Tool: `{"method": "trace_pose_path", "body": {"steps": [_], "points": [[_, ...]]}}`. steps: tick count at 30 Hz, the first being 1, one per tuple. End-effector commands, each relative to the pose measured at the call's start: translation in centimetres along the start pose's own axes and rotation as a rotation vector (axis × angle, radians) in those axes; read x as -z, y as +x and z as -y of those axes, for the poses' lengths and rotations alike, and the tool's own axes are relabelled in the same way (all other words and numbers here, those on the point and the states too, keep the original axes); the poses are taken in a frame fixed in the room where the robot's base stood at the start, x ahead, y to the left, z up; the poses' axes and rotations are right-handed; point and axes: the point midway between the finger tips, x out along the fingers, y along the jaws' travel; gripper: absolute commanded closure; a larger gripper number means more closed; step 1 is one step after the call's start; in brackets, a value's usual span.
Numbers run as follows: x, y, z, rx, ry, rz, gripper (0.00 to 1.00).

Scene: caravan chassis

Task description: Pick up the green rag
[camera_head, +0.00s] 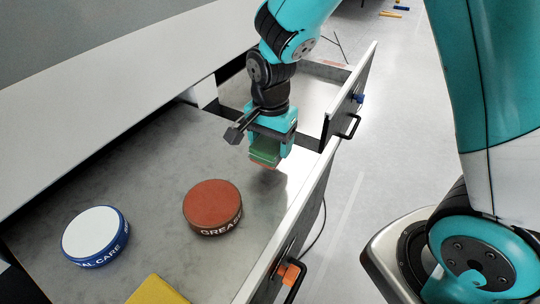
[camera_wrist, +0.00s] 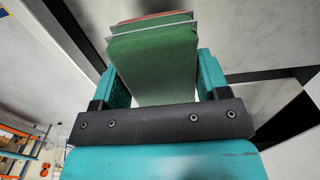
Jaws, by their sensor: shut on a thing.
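The green rag (camera_head: 265,150) is a folded green block held between the fingers of my gripper (camera_head: 268,152). In the wrist view the rag (camera_wrist: 152,62) fills the space between the two teal fingers of my gripper (camera_wrist: 155,75), with pale thin edges and a reddish layer at its far end. My gripper is shut on it and points down over the right side of the open drawer (camera_head: 150,150). I cannot tell for sure whether the rag is clear of the drawer floor.
A red-brown round tin (camera_head: 212,206) and a blue and white round tin (camera_head: 92,234) stand in the drawer. A yellow item (camera_head: 157,291) lies at its front. A white drawer front with a black handle (camera_head: 292,278) edges the right. A second open drawer (camera_head: 315,95) lies behind.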

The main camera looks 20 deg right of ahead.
Motion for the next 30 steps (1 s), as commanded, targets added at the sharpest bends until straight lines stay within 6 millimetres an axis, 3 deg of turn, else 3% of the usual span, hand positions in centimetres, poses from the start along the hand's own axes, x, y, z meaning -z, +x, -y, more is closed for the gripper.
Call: {"method": "trace_pose_path", "body": {"steps": [9, 15, 21, 29, 30], "points": [[0.0, -9.7, 0.1, 0.010, 0.000, -0.004, 0.59], [0.0, -13.7, 0.1, 0.006, 0.000, -0.002, 0.59], [0.0, -15.4, 0.0, 0.001, 0.000, -0.001, 0.59], [0.0, -15.6, 0.0, 0.000, 0.000, 0.000, 0.59], [0.0, -15.6, 0.0, 0.001, 0.000, 0.000, 0.34]]}}
